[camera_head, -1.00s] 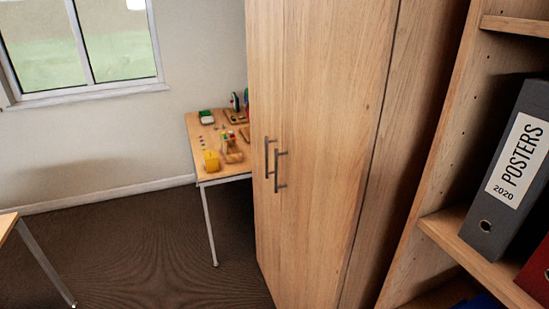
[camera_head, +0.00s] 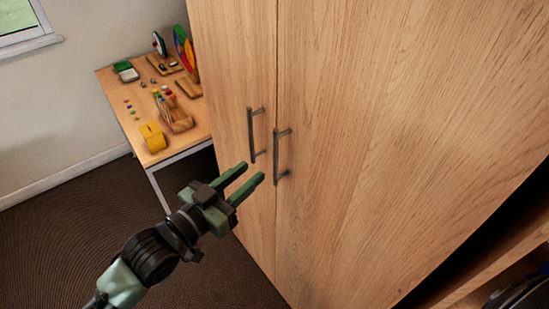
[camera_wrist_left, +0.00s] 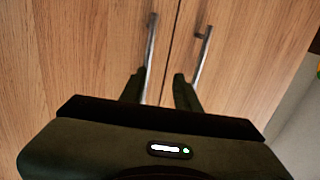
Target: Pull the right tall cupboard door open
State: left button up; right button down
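The tall wooden cupboard has two doors, both closed. The right door (camera_head: 400,130) carries a dark vertical bar handle (camera_head: 275,158); the left door (camera_head: 232,60) has a matching handle (camera_head: 250,135) beside it. My left gripper (camera_head: 251,172) is open and empty, its two green fingers pointing at the handles from the lower left. In the left wrist view, which looks turned around, the right door's handle (camera_wrist_left: 151,45) lines up with the gap between the fingers. The left door's handle (camera_wrist_left: 203,58) shows beyond the other finger. I see no contact. My right gripper is not visible.
A small table (camera_head: 112,88) with a yellow block (camera_head: 153,137) and several wooden toys stands left of the cupboard. An open shelf edge (camera_head: 480,285) shows at the lower right. Dark carpet (camera_head: 60,240) is bare at the lower left.

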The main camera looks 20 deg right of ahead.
aim_at(274, 158)
pick_arm(q)
jog(key=shift+m, duration=0.3)
jog(key=d, duration=0.2)
jog(key=w+d+r+p, duration=0.1)
jog(key=d, duration=0.3)
jog(key=shift+w+d+r+p, duration=0.15)
jog(key=shift+w+r+p, duration=0.15)
jog(key=shift+w+r, duration=0.1)
jog(key=shift+w+d+f, duration=0.1)
jog(key=shift+w+d, duration=0.2)
jog(key=shift+d, duration=0.3)
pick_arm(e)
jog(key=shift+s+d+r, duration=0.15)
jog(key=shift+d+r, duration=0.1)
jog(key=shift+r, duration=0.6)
pick_arm(q)
grip_shut()
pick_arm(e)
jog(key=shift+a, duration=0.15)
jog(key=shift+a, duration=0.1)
